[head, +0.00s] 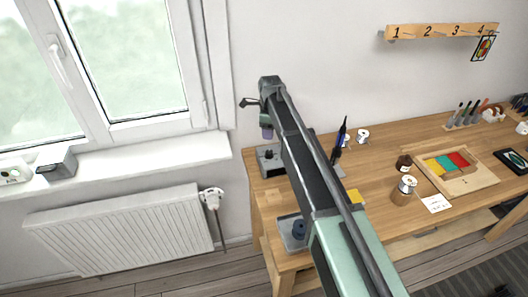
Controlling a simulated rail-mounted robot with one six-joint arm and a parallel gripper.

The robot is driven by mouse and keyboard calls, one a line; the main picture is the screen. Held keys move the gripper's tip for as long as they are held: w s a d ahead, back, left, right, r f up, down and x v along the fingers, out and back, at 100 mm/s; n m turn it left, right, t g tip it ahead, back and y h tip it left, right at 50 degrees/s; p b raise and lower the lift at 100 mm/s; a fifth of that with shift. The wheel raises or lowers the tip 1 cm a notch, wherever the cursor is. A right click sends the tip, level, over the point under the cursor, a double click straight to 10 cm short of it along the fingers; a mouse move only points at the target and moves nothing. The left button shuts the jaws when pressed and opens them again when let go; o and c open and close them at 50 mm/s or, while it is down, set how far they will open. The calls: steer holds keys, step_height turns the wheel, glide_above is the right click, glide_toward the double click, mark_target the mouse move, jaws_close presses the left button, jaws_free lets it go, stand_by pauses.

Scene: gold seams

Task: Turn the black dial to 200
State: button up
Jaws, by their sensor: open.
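A small grey box (268,168) stands at the left end of the wooden workbench. A small black knob (268,154) shows on its top and looks like the black dial. Its markings are too small to read, so I cannot tell its setting. My gripper (248,102) is small and dark in the head view, in front of the wall above the box and apart from it. It is open, and I see nothing in it. My own arm covers part of the box's right side.
A grey tray (288,243) with a dark blue round thing (299,229) sits at the bench's near left corner. A wooden tray of coloured pieces (479,182), a jar (404,190) and a white card (437,204) lie to the right. The window and radiator (125,235) are left.

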mark_target(269, 152)
step_height(269, 152, down, 11)
steer(key=b, duration=1)
steer(key=shift+b, duration=0.3)
steer(key=shift+r, duration=0.15)
steer(key=c, duration=0.9)
